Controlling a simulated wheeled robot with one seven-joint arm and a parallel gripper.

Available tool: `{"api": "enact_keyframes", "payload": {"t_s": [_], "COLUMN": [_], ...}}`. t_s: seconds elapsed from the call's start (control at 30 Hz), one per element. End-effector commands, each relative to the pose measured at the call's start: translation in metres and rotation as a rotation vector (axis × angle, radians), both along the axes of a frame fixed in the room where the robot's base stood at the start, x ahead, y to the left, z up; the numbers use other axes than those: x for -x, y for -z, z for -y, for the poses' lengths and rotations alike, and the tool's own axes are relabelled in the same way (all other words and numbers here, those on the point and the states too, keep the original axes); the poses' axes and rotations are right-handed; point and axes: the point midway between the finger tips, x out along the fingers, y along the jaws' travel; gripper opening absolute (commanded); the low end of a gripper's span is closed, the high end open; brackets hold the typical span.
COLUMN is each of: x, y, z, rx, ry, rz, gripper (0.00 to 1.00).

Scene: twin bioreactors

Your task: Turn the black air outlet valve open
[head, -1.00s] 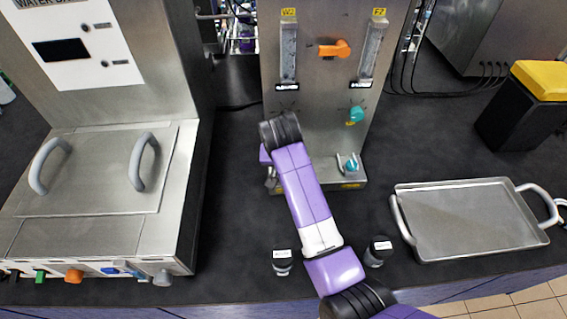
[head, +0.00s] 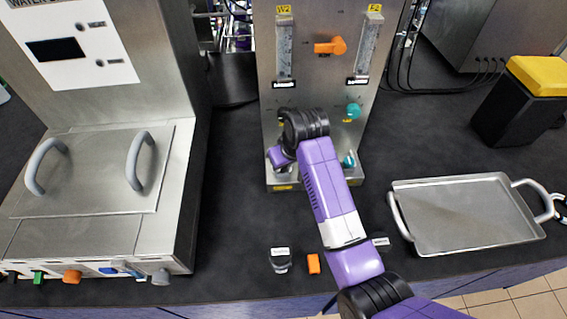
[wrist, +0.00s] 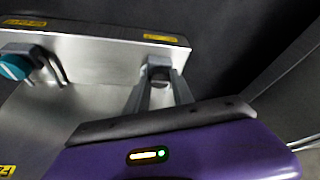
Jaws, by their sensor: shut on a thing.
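The steel control panel (head: 320,90) stands in the middle of the bench. My gripper (head: 283,170) is at the panel's lower left, below the black wrist joint, and the arm hides much of that area. In the wrist view, my gripper's two fingers (wrist: 159,88) are closed on a dark valve (wrist: 158,74) that sticks out near the panel's yellow-labelled edge. I take it to be the black air outlet valve. Only a small part of it shows between the fingers, so its turn angle cannot be told.
A teal valve (head: 348,160) with a metal fitting is to the right on the same panel. A teal knob (head: 353,111) and an orange valve (head: 330,46) sit higher. A steel tray (head: 405,225) lies right.

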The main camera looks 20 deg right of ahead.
Motion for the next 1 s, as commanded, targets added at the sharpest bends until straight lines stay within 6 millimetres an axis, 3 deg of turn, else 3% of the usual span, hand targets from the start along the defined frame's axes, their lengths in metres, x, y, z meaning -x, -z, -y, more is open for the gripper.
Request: {"api": "enact_keyframes", "payload": {"t_s": [0.37,0.4,0.5,0.83,1.0], "x": [-0.001,-0.001,-0.001,0.0,0.006], "y": [-0.001,-0.001,-0.001,-0.002,-0.018], "z": [0.0,0.0,0.0,0.0,0.001], "rx": [0.001,0.001,0.001,0.0,0.001], "ry": [-0.005,-0.005,-0.004,-0.003,-0.003], "rz": [0.002,0.002,0.001,0.001,0.005], "gripper": [0.0,0.34,0.5,0.5,0.5]}}
